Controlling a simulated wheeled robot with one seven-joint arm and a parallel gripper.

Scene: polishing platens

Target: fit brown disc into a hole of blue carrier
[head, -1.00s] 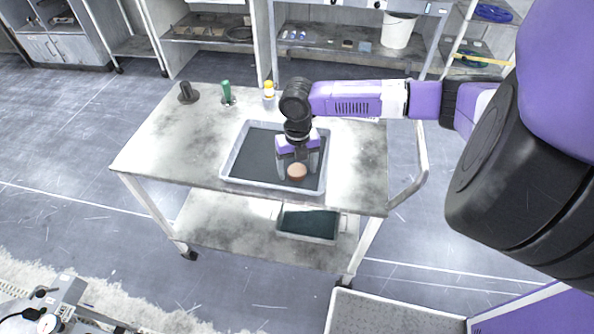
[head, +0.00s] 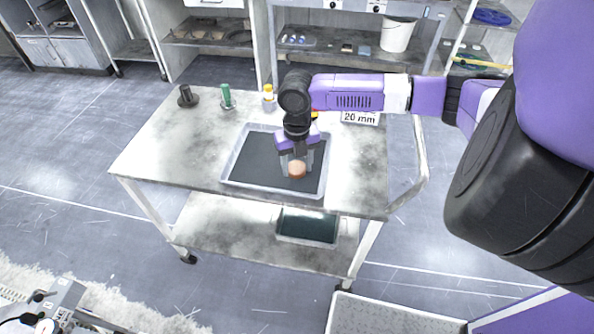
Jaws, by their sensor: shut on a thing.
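The brown disc (head: 297,169) is between the fingertips of my gripper (head: 297,165), which is shut on it. The gripper points down over the grey tray (head: 228,178) with a dark liner, on the top of the cart. The disc is tilted so its flat face shows toward the camera. I cannot tell how far it is above the liner.
The cart top (head: 160,143) bears a black peg stand (head: 187,96), a green bottle-like object (head: 227,97), a yellow-capped bottle (head: 268,96) and a "20 mm" sign (head: 359,118). Another tray (head: 308,226) sits on the lower shelf. The cart's left part is mostly clear.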

